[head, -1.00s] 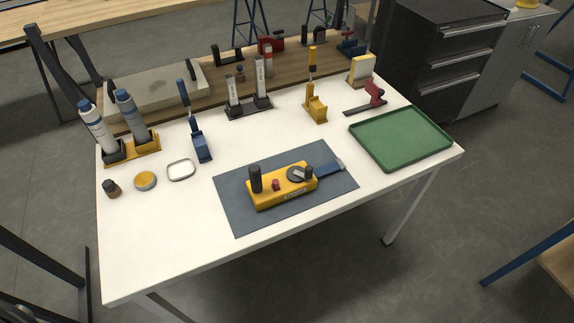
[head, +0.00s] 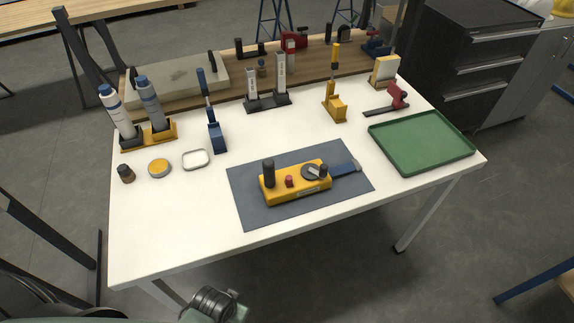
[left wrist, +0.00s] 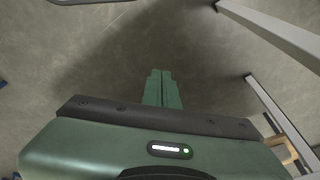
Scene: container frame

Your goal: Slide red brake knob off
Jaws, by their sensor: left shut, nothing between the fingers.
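The red brake knob (head: 289,181) is small and stands on top of the yellow unit (head: 312,187), between a tall black knob (head: 268,172) on its left and a grey round dial (head: 312,172) on its right. The yellow unit rests on the dark grey mat (head: 250,208) near the table's front edge. My left gripper (left wrist: 161,75) shows in the left wrist view, shut and empty above the grey floor, away from the knob. Part of my arm shows at the bottom of the head view. My right gripper is not in view.
A green tray (head: 424,146) lies on the right of the white table (head: 150,225). Bottles in a yellow holder (head: 160,134), a small jar (head: 126,173), a yellow-topped tin (head: 159,168) and upright tools stand left and behind. The table's front left is clear.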

